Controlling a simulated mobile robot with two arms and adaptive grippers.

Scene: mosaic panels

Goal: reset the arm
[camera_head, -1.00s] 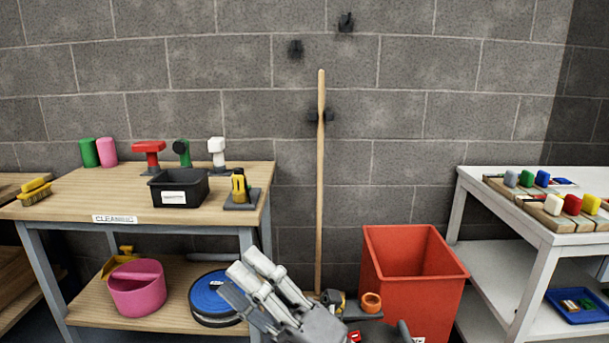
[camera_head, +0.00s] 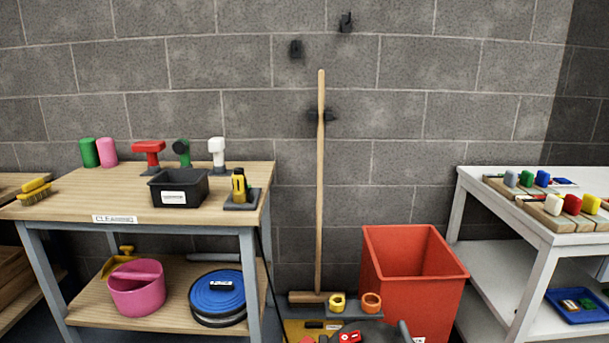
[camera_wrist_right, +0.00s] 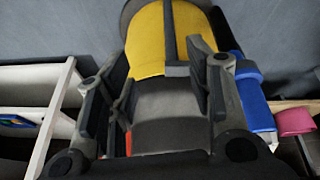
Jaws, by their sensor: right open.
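My right gripper (camera_wrist_right: 155,105) shows in the right wrist view with its two fingers spread apart. A yellow and dark grey rounded thing (camera_wrist_right: 147,45) lies beyond and between the fingers; I cannot tell what it is, and no grip on it shows. Neither of my grippers is in the head view.
A wooden cleaning table (camera_head: 120,205) stands at the left, with a black bin (camera_head: 180,200) on top. A pink bucket (camera_head: 138,290) is on its lower shelf. A broom (camera_head: 320,180) leans on the wall beside a red bin (camera_head: 412,285). A white table (camera_head: 590,238) stands right.

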